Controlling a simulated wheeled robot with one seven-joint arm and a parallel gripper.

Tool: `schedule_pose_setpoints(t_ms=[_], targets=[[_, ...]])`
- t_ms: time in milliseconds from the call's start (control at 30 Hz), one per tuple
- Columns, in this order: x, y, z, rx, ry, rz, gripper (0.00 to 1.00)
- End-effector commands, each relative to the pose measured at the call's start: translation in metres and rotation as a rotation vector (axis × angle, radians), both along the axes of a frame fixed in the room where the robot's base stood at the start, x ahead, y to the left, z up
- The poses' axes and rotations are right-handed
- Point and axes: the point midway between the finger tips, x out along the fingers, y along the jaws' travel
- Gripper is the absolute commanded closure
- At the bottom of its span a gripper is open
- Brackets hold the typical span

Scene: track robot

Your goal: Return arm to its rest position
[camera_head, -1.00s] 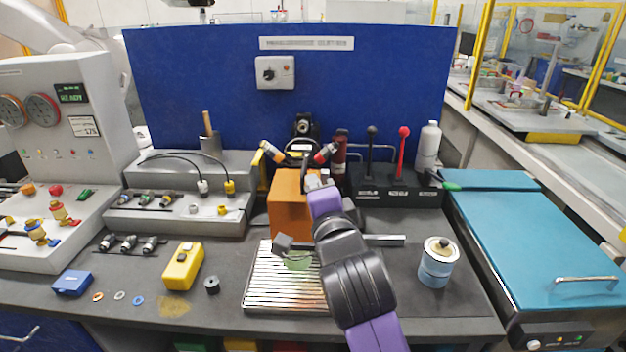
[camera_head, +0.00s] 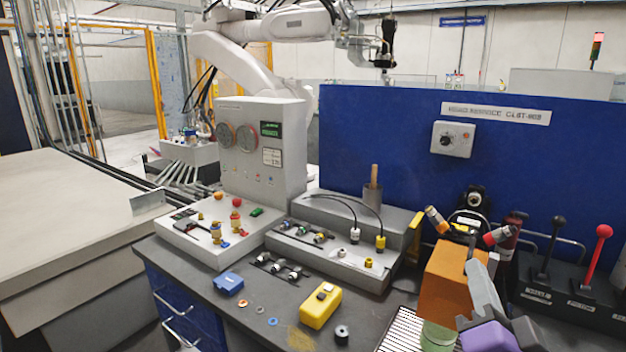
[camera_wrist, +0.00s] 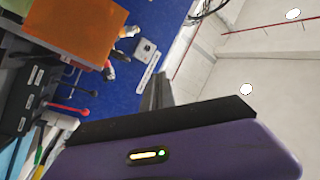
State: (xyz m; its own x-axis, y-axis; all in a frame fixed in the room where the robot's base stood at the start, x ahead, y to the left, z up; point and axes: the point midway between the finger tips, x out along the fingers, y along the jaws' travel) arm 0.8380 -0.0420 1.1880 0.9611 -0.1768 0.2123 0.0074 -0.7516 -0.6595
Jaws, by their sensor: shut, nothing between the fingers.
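My gripper (camera_head: 474,264) is at the lower right of the head view, with grey fingers and a purple body. Its fingers are shut and empty. They overlap the right side of an orange box (camera_head: 447,283) in that picture; whether they touch it I cannot tell. In the wrist view the dark fingers (camera_wrist: 163,88) point up the picture, and the orange box (camera_wrist: 85,28) fills the upper left. Most of the arm is out of the head view.
Black-knobbed and red-knobbed levers (camera_head: 598,250) stand right of the gripper. A pale green cylinder (camera_head: 438,337) is below the orange box. A blue panel (camera_head: 400,130) rises behind. A yellow case (camera_head: 320,306) lies on the bench, left of the box.

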Motion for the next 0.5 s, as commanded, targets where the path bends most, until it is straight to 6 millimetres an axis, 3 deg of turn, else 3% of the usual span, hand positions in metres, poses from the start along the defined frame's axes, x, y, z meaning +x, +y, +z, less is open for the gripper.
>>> schedule_pose_setpoints(t_ms=[267, 500], targets=[[-0.066, 0.026, -0.065, -0.342, 0.040, 0.034, 1.00], [-0.139, 0.039, -0.115, -0.555, 0.091, 0.049, 1.00]])
